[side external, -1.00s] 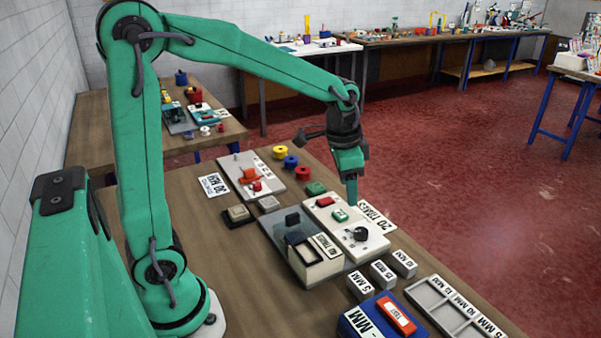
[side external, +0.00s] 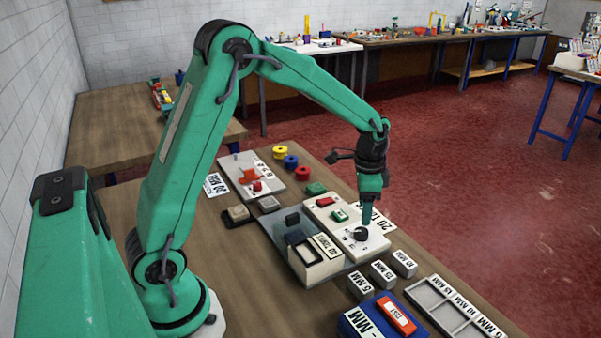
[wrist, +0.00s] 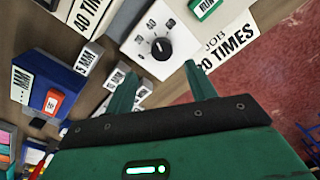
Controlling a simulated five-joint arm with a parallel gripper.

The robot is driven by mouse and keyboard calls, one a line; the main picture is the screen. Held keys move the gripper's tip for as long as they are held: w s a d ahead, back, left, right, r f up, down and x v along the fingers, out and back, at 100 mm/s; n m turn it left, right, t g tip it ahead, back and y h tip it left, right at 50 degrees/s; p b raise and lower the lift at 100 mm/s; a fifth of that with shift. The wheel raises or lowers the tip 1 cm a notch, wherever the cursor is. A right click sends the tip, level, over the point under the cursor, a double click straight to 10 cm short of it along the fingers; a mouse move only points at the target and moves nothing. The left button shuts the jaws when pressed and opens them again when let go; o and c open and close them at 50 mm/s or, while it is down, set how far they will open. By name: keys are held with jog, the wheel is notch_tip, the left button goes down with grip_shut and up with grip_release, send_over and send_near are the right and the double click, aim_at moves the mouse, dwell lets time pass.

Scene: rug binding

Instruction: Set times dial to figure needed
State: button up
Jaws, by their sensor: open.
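The times dial is a black round knob with a white mark (wrist: 160,48) on a white panel (wrist: 128,45). It also shows in the side view (side external: 361,234). Printed figures, including 40, ring the knob; I cannot read the mark's setting surely. A white job card reading "20 TIMES" (wrist: 228,50) lies beside the panel, partly hidden by my gripper in the side view. My gripper (wrist: 160,74) is open and empty, its fingers apart on the near side of the knob in the wrist view. In the side view my gripper (side external: 366,222) is just above the knob.
The panel carries a green RUN button (side external: 340,216) and a red one (side external: 325,202). A box labelled "40 TIMES" (side external: 327,247) stands left of the dial. Grey MM blocks (side external: 383,273), a blue MM box (side external: 360,322) and a grey tray (side external: 440,305) lie in front.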

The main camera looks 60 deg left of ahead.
aim_at(362, 231)
jog(key=shift+w+a+f, duration=0.1)
jog(key=shift+a+f, duration=0.05)
jog(key=shift+f, duration=3.5)
jog(key=c, duration=1)
